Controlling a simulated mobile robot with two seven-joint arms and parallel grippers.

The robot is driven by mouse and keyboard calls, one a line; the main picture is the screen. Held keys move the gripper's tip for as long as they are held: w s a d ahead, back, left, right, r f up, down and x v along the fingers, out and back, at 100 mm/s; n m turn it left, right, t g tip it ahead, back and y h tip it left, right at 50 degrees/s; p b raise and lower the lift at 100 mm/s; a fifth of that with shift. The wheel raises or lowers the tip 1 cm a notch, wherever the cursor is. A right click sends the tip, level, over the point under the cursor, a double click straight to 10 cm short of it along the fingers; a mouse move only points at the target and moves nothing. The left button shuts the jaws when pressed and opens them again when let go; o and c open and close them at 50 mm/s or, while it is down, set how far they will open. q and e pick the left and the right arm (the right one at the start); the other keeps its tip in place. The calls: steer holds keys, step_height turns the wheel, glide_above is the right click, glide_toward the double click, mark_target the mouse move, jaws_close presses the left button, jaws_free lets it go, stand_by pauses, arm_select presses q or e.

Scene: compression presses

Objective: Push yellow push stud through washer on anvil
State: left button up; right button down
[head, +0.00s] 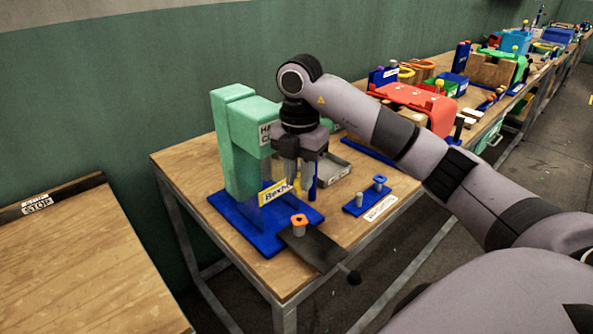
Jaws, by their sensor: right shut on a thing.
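A green press (235,140) stands on a blue base (262,236) at the near end of the table. My right gripper (299,182) is just right of its column, pointing down above the base. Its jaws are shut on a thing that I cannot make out. An orange piece (299,219) tops a short grey post on a dark plate (316,250) in front of the gripper. A blue plate (366,197) to the right bears a bare grey peg (359,199) and a peg with a blue top (379,182). No yellow stud is clearly visible. My left gripper is not in view.
A yellow label (272,193) is partly behind the gripper. More stations with a red press (415,101) continue right. Another wooden table (80,265) is at left.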

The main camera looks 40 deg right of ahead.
mark_target(300, 194)
stand_by(0.4)
steer(key=shift+f+b, duration=1.75)
steer(key=shift+f, duration=1.1)
steer(key=shift+p, duration=0.55)
steer(key=shift+f+b, duration=0.85)
steer(key=shift+f, duration=0.75)
steer(key=c, duration=0.8)
jaws_free()
steer(key=shift+c, duration=0.2)
steer(key=shift+r, duration=3.6)
